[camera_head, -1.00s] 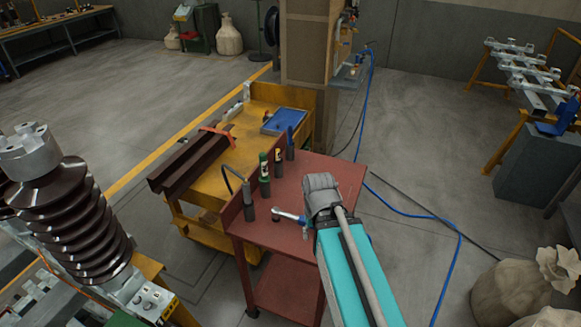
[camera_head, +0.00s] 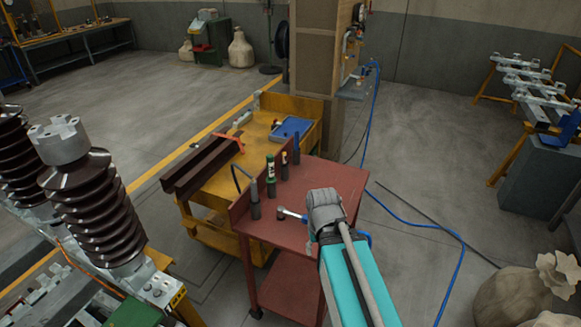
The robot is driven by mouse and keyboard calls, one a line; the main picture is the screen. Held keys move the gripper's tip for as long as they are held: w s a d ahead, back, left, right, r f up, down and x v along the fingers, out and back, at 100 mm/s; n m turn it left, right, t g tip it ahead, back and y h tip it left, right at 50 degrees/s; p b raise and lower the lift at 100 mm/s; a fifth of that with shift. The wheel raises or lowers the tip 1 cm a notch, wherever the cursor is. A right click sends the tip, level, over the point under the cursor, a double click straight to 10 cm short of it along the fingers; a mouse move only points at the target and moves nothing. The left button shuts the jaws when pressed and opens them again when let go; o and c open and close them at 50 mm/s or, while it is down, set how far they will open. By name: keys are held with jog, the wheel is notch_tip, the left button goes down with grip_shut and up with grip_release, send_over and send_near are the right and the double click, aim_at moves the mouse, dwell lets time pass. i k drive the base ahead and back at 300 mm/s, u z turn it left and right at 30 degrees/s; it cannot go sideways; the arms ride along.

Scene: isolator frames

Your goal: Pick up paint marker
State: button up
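Several slim upright items stand along the left and back edge of a red cart (camera_head: 325,178). One is a green and dark marker-like item with a pale label (camera_head: 270,176). Just behind it is a smaller dark one with a pale label and a red top (camera_head: 284,165). A dark blue one (camera_head: 296,149) stands at the back. I cannot tell for certain which is the paint marker. My gripper (camera_head: 325,212) is over the front right of the cart, right of and nearer than these items. Its fingers are hidden behind my wrist.
A dark holder with a bent black stem (camera_head: 254,200) stands at the cart's left edge. A silver tool head (camera_head: 290,214) shows left of my gripper. Behind is a yellow cart (camera_head: 222,183) with dark beams (camera_head: 205,165) and a blue tray (camera_head: 291,128). The red cart's back right is clear.

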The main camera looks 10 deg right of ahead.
aim_at(284, 162)
jog(key=u, duration=0.1)
jog(key=i, duration=0.95)
jog(key=z, duration=0.05)
